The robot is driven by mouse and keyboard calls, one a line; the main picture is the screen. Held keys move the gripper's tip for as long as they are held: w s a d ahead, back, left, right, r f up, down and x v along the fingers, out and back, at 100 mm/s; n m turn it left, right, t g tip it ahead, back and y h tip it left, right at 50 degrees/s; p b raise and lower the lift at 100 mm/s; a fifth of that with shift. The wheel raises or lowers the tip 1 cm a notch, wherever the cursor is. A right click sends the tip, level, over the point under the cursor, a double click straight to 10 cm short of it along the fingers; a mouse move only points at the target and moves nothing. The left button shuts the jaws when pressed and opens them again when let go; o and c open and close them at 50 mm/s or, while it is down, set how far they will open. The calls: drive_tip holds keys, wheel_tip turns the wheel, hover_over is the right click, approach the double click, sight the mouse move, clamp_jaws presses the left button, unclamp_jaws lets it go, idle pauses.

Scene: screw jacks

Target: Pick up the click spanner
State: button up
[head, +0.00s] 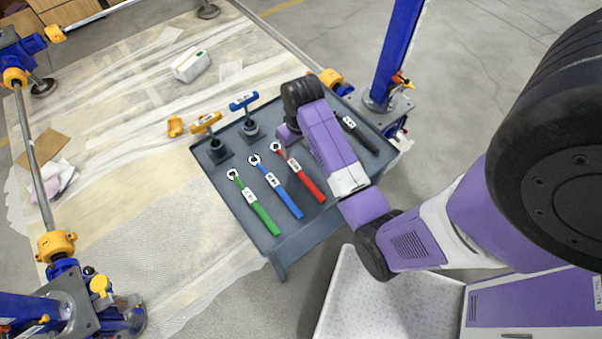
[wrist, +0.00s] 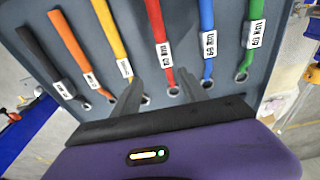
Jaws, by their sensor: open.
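Several spanners with white labels lie in a row on a grey tray table (head: 233,192); I cannot tell which one is called the click spanner. The head view shows green (head: 257,208), blue (head: 283,194), red (head: 305,178) and black (head: 358,134) ones; my arm hides the part between red and black. The wrist view adds yellow (wrist: 113,37) and orange (wrist: 72,45) ones. My gripper (wrist: 163,84) is open and empty above the ring ends, with the red spanner (wrist: 157,27) between its fingers in the picture. Contact is not visible. In the head view my arm hides the fingertips.
Two T-handled tools, yellow (head: 208,124) and blue (head: 243,102), stand on the table's far left part. Blue posts with yellow fittings, such as the post behind the table (head: 397,50), stand around. A white box (head: 191,65) lies on the floor sheeting (head: 120,150).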

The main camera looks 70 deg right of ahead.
sight(301, 172)
drive_tip(key=s+a, duration=0.1)
drive_tip(key=s+a+g+y, duration=0.1)
drive_tip(key=shift+s+a+f, duration=0.15)
drive_tip(key=shift+s+f, duration=0.15)
drive_tip(key=shift+f, duration=0.05)
drive_tip(key=shift+s+a+f, duration=0.15)
drive_tip(key=shift+f, duration=0.05)
drive_tip(key=f+p, duration=0.1)
drive_tip(key=f, duration=0.6)
drive_tip(key=shift+a+f, duration=0.2)
clamp_jaws()
idle(0.8)
